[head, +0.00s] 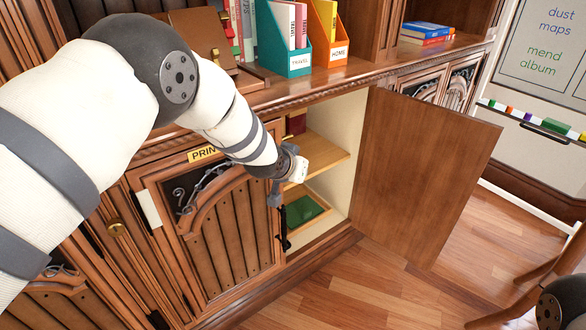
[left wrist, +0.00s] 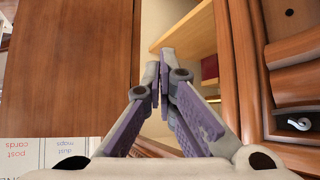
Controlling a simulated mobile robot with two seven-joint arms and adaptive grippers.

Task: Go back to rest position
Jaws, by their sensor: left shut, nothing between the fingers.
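My left arm comes in from the left in the head view and reaches down to the open cabinet. My left gripper (head: 283,190) is in front of the cabinet opening, at its left edge. In the left wrist view the gripper's purple-padded fingers (left wrist: 162,85) are together and empty, pointing into the cabinet opening. The cabinet door (head: 412,175) stands swung open to the right; it also shows at the left of the left wrist view (left wrist: 70,70). Of my right arm only a rounded link shows at the lower right corner of the head view; its gripper is out of view.
The cabinet holds a wooden shelf (head: 318,155) and a green item (head: 302,212) low down. Wood floor (head: 350,290) lies in front.

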